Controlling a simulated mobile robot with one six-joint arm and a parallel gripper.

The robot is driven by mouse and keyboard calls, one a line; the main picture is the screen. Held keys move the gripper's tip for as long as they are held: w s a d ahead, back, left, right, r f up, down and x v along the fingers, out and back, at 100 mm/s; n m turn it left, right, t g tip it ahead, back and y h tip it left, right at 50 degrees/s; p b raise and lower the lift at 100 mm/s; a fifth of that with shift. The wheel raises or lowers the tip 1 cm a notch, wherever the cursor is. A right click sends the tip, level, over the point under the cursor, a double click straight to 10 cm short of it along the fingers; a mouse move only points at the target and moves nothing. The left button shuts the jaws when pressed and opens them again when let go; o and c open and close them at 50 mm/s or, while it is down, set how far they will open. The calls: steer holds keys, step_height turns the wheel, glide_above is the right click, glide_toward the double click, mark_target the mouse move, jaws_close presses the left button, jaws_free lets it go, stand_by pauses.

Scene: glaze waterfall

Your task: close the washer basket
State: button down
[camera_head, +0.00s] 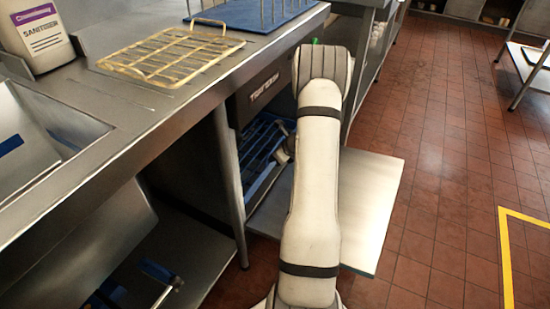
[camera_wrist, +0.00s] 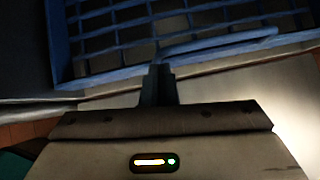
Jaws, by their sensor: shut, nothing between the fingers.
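The blue wire washer basket (camera_head: 257,143) shows in the opening of the undercounter washer (camera_head: 264,88), to the left of my arm in the head view. The washer door (camera_head: 372,205) is folded down flat. In the wrist view the basket (camera_wrist: 62,42) fills the top, with a blue bar (camera_wrist: 220,42) along its near side. My gripper (camera_wrist: 158,70) is shut and empty, with its fingertips close to that near side. I cannot tell whether they touch it. In the head view my arm hides part of the basket and door.
The steel counter (camera_head: 120,125) runs above the washer and carries a yellow wire rack (camera_head: 170,55), a blue rack (camera_head: 250,12) and a sanitiser bottle (camera_head: 35,35). A counter leg (camera_head: 232,185) stands left of the opening.

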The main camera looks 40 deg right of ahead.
steer(key=s+f+p+v, duration=0.1)
steer(key=p+v, duration=0.3)
steer(key=v, duration=0.8)
steer(key=shift+s+d, duration=0.25)
steer(key=shift+s, duration=0.05)
steer(key=shift+s, duration=0.1)
